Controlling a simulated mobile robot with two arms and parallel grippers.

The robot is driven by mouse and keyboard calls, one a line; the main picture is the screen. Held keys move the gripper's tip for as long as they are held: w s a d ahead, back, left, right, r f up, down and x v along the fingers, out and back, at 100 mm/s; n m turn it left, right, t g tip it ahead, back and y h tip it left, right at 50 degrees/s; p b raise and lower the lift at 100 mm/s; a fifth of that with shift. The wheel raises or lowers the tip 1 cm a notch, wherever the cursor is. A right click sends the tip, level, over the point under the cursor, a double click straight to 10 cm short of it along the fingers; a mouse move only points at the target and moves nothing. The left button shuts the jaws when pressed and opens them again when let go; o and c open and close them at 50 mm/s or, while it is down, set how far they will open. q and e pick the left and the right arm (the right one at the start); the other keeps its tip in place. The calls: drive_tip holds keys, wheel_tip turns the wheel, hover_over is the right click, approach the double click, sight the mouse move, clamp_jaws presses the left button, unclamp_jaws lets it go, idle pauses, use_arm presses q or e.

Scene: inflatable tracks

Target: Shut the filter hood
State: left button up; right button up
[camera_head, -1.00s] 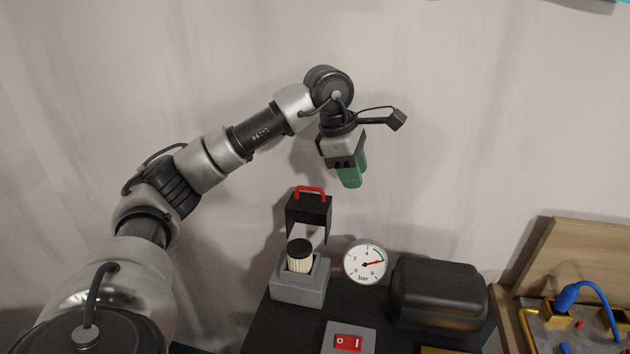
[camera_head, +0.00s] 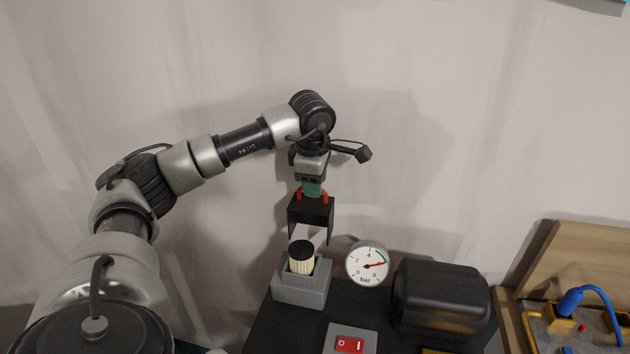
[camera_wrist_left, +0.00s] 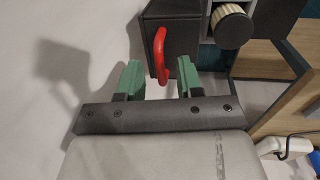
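The filter hood (camera_head: 311,215) is a black open-fronted cover with a red handle (camera_head: 325,195), raised above a cream pleated filter (camera_head: 301,258) with a black cap. The filter sits in a grey housing (camera_head: 302,283). My left gripper (camera_head: 312,192) is at the top of the hood, its green fingers by the red handle. In the left wrist view the two green fingers (camera_wrist_left: 159,78) are apart, with the red handle (camera_wrist_left: 161,55) just beyond their tips, between them in the picture. The hood (camera_wrist_left: 176,35) shows behind the handle. My right gripper is not in view.
A pressure gauge (camera_head: 367,264) stands right of the housing, with a black rounded case (camera_head: 440,293) beside it. A red switch (camera_head: 350,345) is in front on the dark bench. A wooden-backed board (camera_head: 570,265) with a blue cable stands far right.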

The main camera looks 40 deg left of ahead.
use_arm(q)
drive_tip(key=shift+f, duration=0.35)
clamp_jaws()
